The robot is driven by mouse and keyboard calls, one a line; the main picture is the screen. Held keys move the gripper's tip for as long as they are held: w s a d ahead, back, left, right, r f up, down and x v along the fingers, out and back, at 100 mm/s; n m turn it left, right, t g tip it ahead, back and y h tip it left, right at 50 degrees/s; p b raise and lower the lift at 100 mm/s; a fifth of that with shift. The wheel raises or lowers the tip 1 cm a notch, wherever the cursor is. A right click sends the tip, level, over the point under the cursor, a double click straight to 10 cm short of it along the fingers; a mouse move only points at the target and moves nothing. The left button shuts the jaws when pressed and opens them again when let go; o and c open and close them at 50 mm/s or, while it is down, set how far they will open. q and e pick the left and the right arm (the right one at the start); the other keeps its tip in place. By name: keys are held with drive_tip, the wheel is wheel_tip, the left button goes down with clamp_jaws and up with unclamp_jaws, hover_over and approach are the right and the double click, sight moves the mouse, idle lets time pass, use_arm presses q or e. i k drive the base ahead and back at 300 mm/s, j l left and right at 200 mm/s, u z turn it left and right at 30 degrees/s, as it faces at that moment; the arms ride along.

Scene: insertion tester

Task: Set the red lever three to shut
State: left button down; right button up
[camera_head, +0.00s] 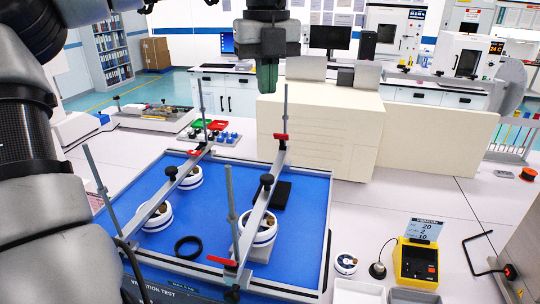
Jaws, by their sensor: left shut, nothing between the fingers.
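A blue vibration test table (215,195) carries two grey clamp bars on upright threaded rods. A red lever (281,136) sits at the back end of the right bar (262,200). Another red lever (222,261) sits at its front end, pointing left. A third red lever (195,152) is at the back of the left bar (165,185). No number shows on them, so I cannot tell which is three. My left gripper (267,85) points down, shut and empty, above and behind the right bar's back lever, apart from it. My right gripper is out of view.
White round parts (257,236) stand under the bars, and a black ring (188,246) lies on the blue surface. A yellow control box (416,262) stands right of the table. A cream cabinet (320,130) stands behind. My left arm hides the table's left front.

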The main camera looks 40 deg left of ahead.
sight(230, 264)
drive_tip(key=k+l, duration=0.1)
drive_tip(key=k, duration=0.65)
drive_tip(key=k+l, duration=0.15)
drive_tip(key=k, duration=0.6)
